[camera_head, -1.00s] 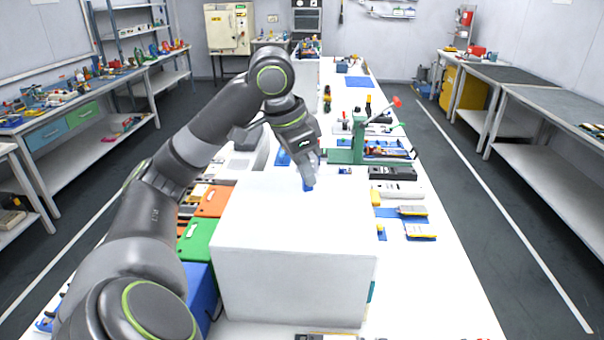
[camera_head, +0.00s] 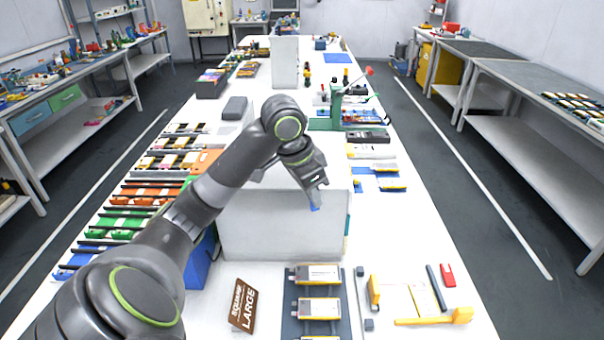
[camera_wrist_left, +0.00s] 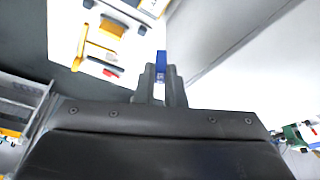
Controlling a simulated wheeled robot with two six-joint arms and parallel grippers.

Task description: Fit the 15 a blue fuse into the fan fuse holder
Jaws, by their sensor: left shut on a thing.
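My left gripper (camera_head: 312,196) is shut on a small blue fuse (camera_head: 315,207), which sticks out from between the fingertips. The gripper points downward in front of the upper front edge of a large white box (camera_head: 275,225). In the left wrist view the blue fuse (camera_wrist_left: 161,60) shows between the two dark fingers, its far end free. I cannot read any rating on it. I cannot pick out the fan fuse holder in either view. My right gripper is not in view.
A sign reading LARGE (camera_head: 242,305) and a dark mat (camera_head: 289,325) with yellow-edged cells lie in front of the box. Yellow tools (camera_head: 440,317) lie at the front right. A green press (camera_head: 335,108) stands behind. Coloured racks (camera_head: 125,220) line the left side.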

